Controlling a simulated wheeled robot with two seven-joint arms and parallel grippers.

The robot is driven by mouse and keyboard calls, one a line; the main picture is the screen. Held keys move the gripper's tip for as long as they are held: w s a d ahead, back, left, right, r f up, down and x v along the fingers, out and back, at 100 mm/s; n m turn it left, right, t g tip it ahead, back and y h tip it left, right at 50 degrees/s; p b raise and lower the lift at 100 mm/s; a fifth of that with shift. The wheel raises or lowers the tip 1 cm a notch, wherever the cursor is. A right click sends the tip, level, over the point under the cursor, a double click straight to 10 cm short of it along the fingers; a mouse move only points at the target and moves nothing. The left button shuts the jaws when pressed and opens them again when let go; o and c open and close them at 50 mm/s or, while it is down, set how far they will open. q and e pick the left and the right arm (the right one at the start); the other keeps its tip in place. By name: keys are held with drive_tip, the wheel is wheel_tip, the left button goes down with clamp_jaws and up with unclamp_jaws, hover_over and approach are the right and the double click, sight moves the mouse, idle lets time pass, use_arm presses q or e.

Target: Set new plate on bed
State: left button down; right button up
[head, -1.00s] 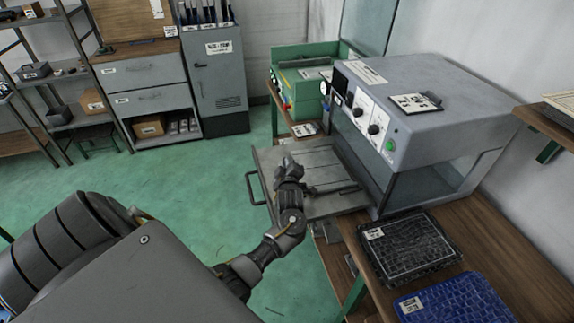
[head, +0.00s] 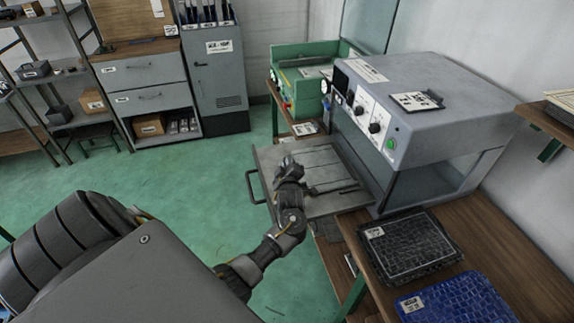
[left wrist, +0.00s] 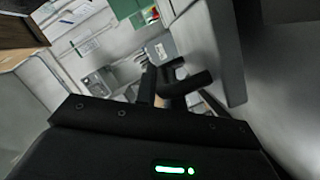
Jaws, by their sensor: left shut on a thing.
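The bed (head: 325,160) is a grey grooved slab that sticks out of the front of a grey machine, with a loop handle (head: 252,188) on its left edge. My left gripper (head: 287,164) is over the bed's left part in the head view. In the left wrist view it is shut on a dark bar (left wrist: 192,84) beside a grey panel; what the bar belongs to is unclear. A black textured plate (head: 415,247) and a blue textured plate (head: 455,300) lie on the wooden bench, apart from the gripper. My right gripper is not in view.
The grey machine (head: 430,90) with knobs stands right of the bed, a clipboard (head: 417,100) on top. A green machine (head: 300,75) stands behind. Cabinets (head: 150,85) and shelves line the back left. The green floor (head: 190,185) left of the bed is clear.

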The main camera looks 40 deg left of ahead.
use_arm(q)
drive_tip(key=c, duration=1.4)
unclamp_jaws()
drive_tip(key=shift+s+d, duration=0.15)
drive_tip(key=shift+s, duration=0.05)
drive_tip(key=b+v, duration=0.1)
drive_tip(key=v, duration=0.9)
drive_tip(key=shift+s+d+r+b, duration=0.15)
drive_tip(key=shift+d+b, duration=0.05)
drive_tip(key=shift+b, duration=0.15)
